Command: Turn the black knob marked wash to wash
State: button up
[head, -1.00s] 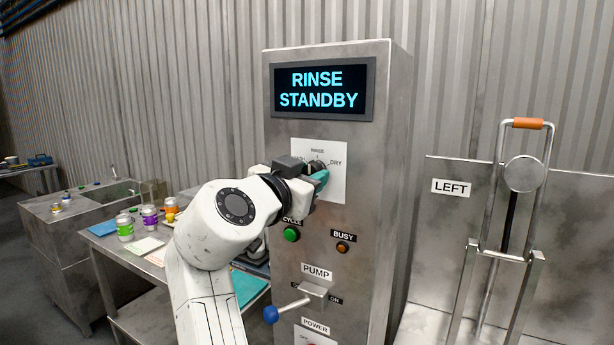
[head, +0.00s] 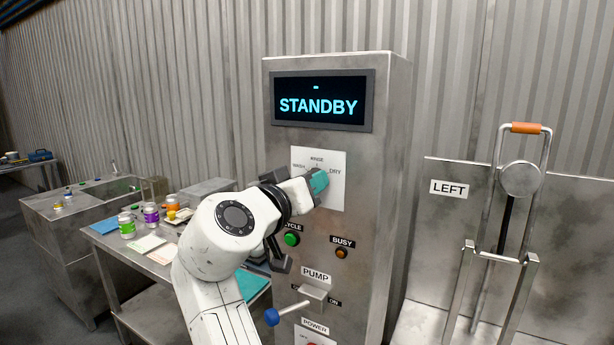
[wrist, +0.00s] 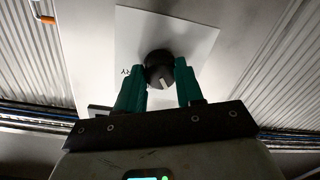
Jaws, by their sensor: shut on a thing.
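The black knob (wrist: 158,68) with a white pointer line sits on a white dial plate (head: 334,201) marked WASH at left, RINSE at top and DRY at right. My gripper (wrist: 161,64) is shut on the knob, with one teal finger on each side of it. In the head view my gripper (head: 319,184) covers most of the knob, so its pointer is hidden there. In the wrist view the pointer line lies toward the gripper side. The display (head: 319,101) above reads a dash and STANDBY.
Below the dial are a green CYCLE button (head: 292,239), an amber BUSY lamp (head: 341,253) and a PUMP lever with a blue ball (head: 271,316). A tall orange-handled lever (head: 525,128) stands at right.

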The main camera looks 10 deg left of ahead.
jog(key=n+p, duration=0.2)
jog(key=n, duration=0.2)
jog(key=shift+r+n+p, duration=0.1)
jog(key=shift+n+p, duration=0.2)
dwell(0.5)
jog(key=o, duration=1)
jog(key=shift+o, duration=0.2)
jog(key=b+v, duration=0.2)
jog(key=v, duration=0.8)
jog(key=shift+s+a, duration=0.25)
jog(key=shift+s, duration=0.1)
